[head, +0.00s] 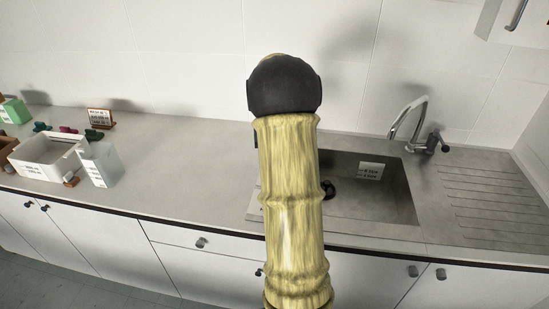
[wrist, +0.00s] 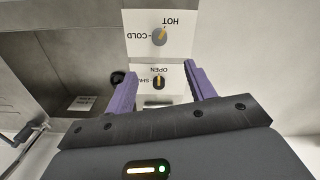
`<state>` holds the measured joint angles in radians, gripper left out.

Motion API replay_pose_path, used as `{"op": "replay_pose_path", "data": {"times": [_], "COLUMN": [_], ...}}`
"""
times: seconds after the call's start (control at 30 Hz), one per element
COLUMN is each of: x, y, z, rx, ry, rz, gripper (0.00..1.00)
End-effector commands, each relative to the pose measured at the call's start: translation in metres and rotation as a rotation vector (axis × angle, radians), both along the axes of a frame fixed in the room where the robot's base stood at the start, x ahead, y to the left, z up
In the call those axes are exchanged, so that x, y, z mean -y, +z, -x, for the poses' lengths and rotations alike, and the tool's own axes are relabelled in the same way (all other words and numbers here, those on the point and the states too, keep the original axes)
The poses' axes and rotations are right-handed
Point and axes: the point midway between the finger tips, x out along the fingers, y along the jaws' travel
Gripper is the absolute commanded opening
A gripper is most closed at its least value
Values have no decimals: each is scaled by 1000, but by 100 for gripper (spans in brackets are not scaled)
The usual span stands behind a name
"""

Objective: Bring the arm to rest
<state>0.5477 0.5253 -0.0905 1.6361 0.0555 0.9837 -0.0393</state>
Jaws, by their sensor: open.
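My arm (head: 290,205), in a yellowish ribbed sleeve with a black joint on top, rises across the middle of the head view, in front of the sink. My gripper is hidden in the head view. In the wrist view my gripper (wrist: 158,72) is open, its two purple fingers apart with nothing held between them. Beyond the fingers are two white cards seen upside down: one marked HOT-COLD (wrist: 180,42) with a knob, and one marked OPEN-SHUT (wrist: 174,87) with a knob. I cannot tell how far the fingertips are from them.
The sink (head: 400,203) holds a small labelled card (head: 370,171); a tap (head: 408,118) stands behind it. At left on the counter are a white bin (head: 45,160), a pale translucent box (head: 100,165), a small sign (head: 99,118) and a green box (head: 14,111). The counter between (head: 185,160) is clear.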

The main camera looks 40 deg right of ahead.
Motion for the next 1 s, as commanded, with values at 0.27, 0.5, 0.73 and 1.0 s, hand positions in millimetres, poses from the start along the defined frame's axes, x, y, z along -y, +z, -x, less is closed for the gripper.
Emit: {"op": "replay_pose_path", "data": {"times": [0.27,0.5,0.73,1.0], "x": [0,0,-6,-92], "y": [8,8,8,6], "z": [0,0,0,5], "rx": [-1,0,2,51], "ry": [0,0,9,158], "rz": [-1,0,2,25], "gripper": [55,55,55,55]}}
